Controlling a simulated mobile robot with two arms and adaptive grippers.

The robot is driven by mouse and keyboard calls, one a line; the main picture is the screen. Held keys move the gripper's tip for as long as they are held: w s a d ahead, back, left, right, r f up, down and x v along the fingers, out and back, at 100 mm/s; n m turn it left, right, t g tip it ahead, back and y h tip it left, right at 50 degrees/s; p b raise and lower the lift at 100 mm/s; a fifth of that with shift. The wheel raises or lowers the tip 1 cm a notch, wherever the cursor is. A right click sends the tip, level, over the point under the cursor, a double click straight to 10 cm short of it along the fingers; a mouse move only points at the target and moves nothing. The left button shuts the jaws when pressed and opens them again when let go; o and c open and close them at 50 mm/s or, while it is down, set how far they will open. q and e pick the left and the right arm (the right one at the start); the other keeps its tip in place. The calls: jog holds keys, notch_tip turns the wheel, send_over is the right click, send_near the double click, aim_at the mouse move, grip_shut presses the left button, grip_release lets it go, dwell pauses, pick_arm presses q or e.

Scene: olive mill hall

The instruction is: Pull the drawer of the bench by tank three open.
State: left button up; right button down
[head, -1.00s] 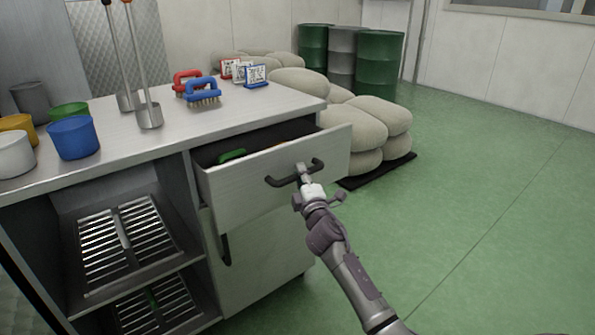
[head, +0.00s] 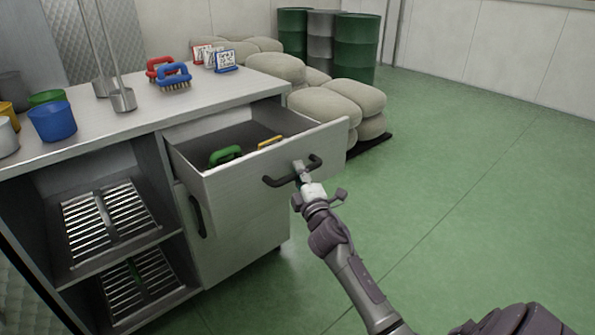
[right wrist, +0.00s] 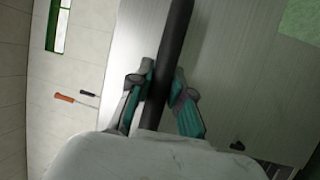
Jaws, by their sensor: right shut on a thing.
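The bench (head: 225,95) stands at the left of the head view. Its top drawer (head: 240,195) is pulled well out, and its inside shows. In it lie a green-handled thing (head: 225,155) and a yellow thing (head: 270,142). My right gripper (head: 302,178) is shut on the dark bar handle (head: 275,182) of the drawer front. In the right wrist view the handle (right wrist: 172,50) runs between the two fingers (right wrist: 160,98). My left gripper is in neither view.
Blue (head: 52,121) and green (head: 47,98) cups, metal ladles (head: 123,99), brushes (head: 173,76) and small signs (head: 226,60) stand on the bench top. Below the drawer is a closed door (head: 235,235). Sacks (head: 325,108) and drums (head: 357,45) stand behind. The green floor (head: 470,190) at right is clear.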

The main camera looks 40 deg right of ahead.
jog(key=c, duration=1.1)
grip_release()
jog(key=shift+o, duration=0.2)
jog(key=shift+s, duration=0.1)
jog(key=v, duration=1.2)
